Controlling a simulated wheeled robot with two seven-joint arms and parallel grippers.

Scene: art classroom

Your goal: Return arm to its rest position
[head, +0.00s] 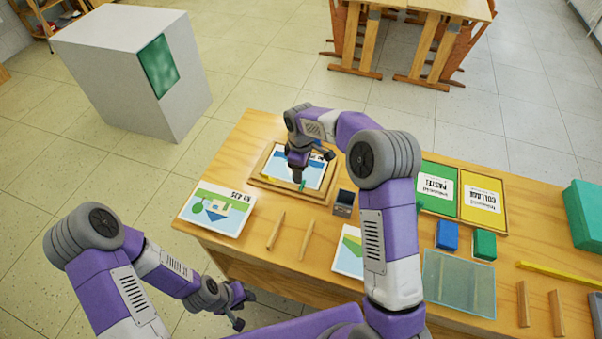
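My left gripper (244,310) is low at the lower left, beside the front of the table. Its two dark fingers are spread, with nothing between them. My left arm (130,285) is bent and comes in from the left. My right arm (386,215) reaches forward over the table and bends back to the left. My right gripper (304,172) points down over a picture in a wooden frame tray (262,181). The arm partly hides its fingers, and I cannot tell whether they hold anything or touch the picture.
The wooden table (215,240) carries a picture card (232,201), wooden sticks (276,230), a tray of green and yellow cards (484,184), blue (447,235) and green (484,244) blocks, and a translucent sheet (458,284). A grey pedestal (110,75) stands at the upper left. Floor left of the table is clear.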

